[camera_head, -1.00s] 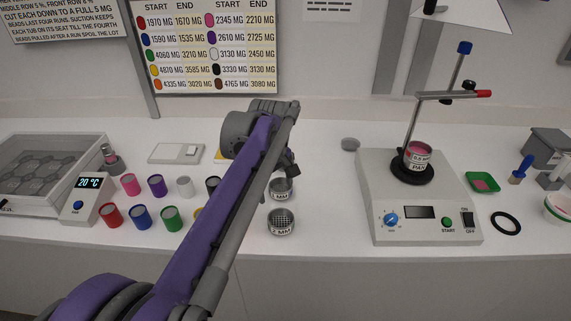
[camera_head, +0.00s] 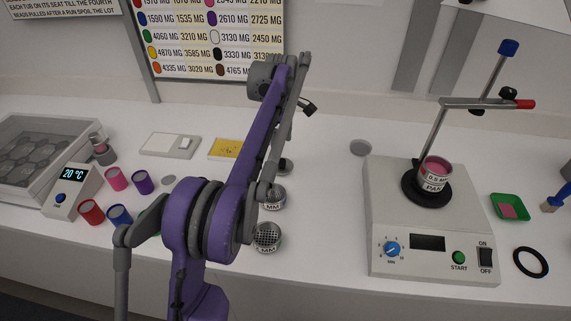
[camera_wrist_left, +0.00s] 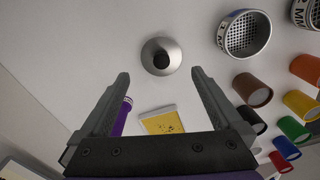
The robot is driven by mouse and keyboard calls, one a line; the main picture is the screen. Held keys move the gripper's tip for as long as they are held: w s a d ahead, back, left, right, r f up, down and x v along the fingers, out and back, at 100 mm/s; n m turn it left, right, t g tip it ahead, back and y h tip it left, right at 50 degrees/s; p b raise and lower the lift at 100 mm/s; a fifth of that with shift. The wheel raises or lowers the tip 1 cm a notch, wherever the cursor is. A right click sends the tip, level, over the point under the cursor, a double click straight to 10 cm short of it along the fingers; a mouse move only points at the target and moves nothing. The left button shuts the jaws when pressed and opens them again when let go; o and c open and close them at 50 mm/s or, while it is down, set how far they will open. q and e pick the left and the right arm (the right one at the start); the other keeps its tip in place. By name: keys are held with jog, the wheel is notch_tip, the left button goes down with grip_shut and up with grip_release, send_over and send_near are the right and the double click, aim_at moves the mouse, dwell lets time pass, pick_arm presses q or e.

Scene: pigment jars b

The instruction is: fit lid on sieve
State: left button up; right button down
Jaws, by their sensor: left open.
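The lid, a silver dome with a black knob (camera_wrist_left: 161,57), lies on the bench in the left wrist view, just beyond and between my fingertips. In the head view a small dark and grey part of what looks like the lid (camera_head: 286,166) shows beside my arm. My left gripper (camera_wrist_left: 160,75) is open and empty, with the lid apart from it. My arm hides the fingers in the head view. The sieve marked 0.5 MM with its pan (camera_head: 435,172) holds pink material on the shaker. My right gripper is not in view.
Two mesh sieves, one (camera_head: 267,237) in front of another (camera_head: 272,204), stand right of my arm. The shaker (camera_head: 430,240) has a rod and clamp (camera_head: 480,103) above it. Several coloured jars (camera_head: 118,216) stand at left.

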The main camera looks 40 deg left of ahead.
aim_at(282, 161)
pick_arm(q)
jog(key=shift+s+f, duration=0.15)
jog(key=shift+f, duration=0.4)
jog(key=shift+s+f, duration=0.15)
jog(key=shift+f, duration=0.35)
jog(key=f, duration=0.5)
jog(key=shift+w+f, duration=0.2)
jog(key=shift+f, duration=0.1)
jog(key=shift+c, duration=0.3)
jog(key=c, duration=1)
